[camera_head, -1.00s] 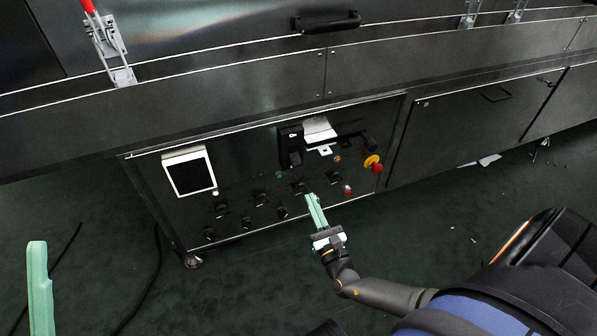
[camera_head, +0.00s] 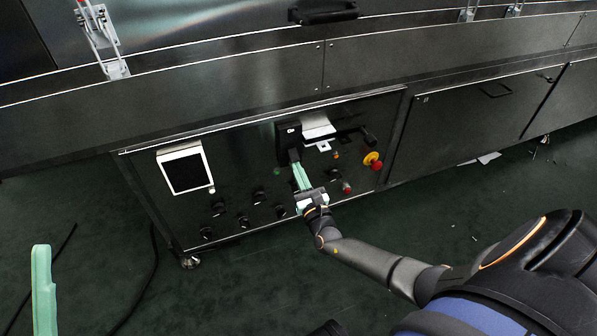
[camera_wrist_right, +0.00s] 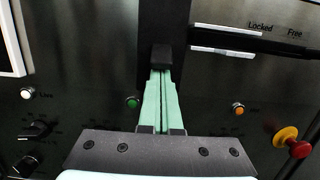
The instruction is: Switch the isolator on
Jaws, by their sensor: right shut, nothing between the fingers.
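The isolator appears to be the black box (camera_head: 284,136) on the dark control panel, with a black handle pointing down. In the right wrist view its handle end (camera_wrist_right: 161,56) is just above my fingertips. My right gripper (camera_head: 295,166) has green fingers pressed together, empty, with the tips at the lower end of the handle. In the right wrist view the shut fingers (camera_wrist_right: 160,76) look touching or almost touching the handle; I cannot tell which. The fingers hide part of the panel. Of my left gripper (camera_head: 42,285), only a green finger shows at the lower left.
Right of the isolator are a silver plate (camera_head: 317,125), a black lever (camera_head: 369,137) and a red-and-yellow emergency stop (camera_head: 373,160). A white-framed screen (camera_head: 185,169) and several black knobs are to the left. Labels "Locked" and "Free" show in the wrist view. The floor in front is mostly clear.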

